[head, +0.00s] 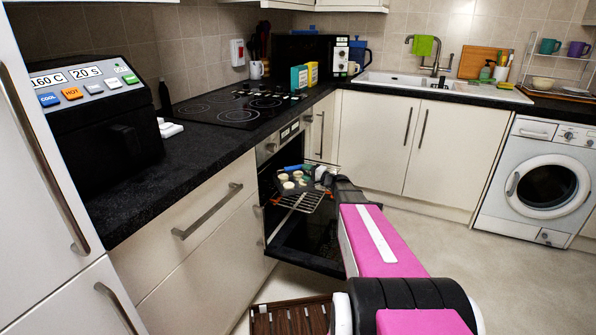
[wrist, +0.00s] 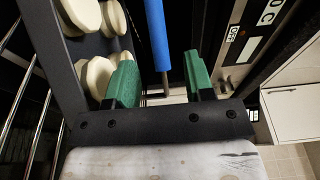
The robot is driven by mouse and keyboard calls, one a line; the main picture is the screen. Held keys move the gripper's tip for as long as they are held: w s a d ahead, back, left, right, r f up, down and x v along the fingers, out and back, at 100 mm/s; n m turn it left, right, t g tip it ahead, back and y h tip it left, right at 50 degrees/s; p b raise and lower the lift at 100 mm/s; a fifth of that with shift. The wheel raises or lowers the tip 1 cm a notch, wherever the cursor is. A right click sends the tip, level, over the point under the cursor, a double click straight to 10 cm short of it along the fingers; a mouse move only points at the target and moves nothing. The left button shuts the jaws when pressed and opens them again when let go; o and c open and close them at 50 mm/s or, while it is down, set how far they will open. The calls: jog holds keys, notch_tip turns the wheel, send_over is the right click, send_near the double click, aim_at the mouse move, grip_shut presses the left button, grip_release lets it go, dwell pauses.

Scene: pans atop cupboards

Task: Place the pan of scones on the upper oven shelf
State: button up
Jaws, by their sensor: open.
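The dark pan (head: 303,189) holds several pale round scones and is at the mouth of the open oven (head: 268,205), over a pulled-out wire shelf (head: 300,202). I cannot tell which shelf level this is, or whether the pan rests fully on it. A blue handle (head: 293,168) shows at the pan's far side. My gripper (head: 321,176) is beside the pan's right side. In the wrist view, its green fingers (wrist: 160,78) are open and apart. The blue handle (wrist: 156,32) shows beyond the gap between them, and the pan (wrist: 75,60) with scones is at left.
The oven door (head: 310,248) is lowered, below my arm. A hob (head: 238,108) and black worktop (head: 180,160) lie above the oven. Drawers stand left of the oven and cupboards right. A brown slatted item (head: 290,316) is on the floor. Open floor lies to the right.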

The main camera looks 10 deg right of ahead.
jog(key=shift+v, duration=2.25)
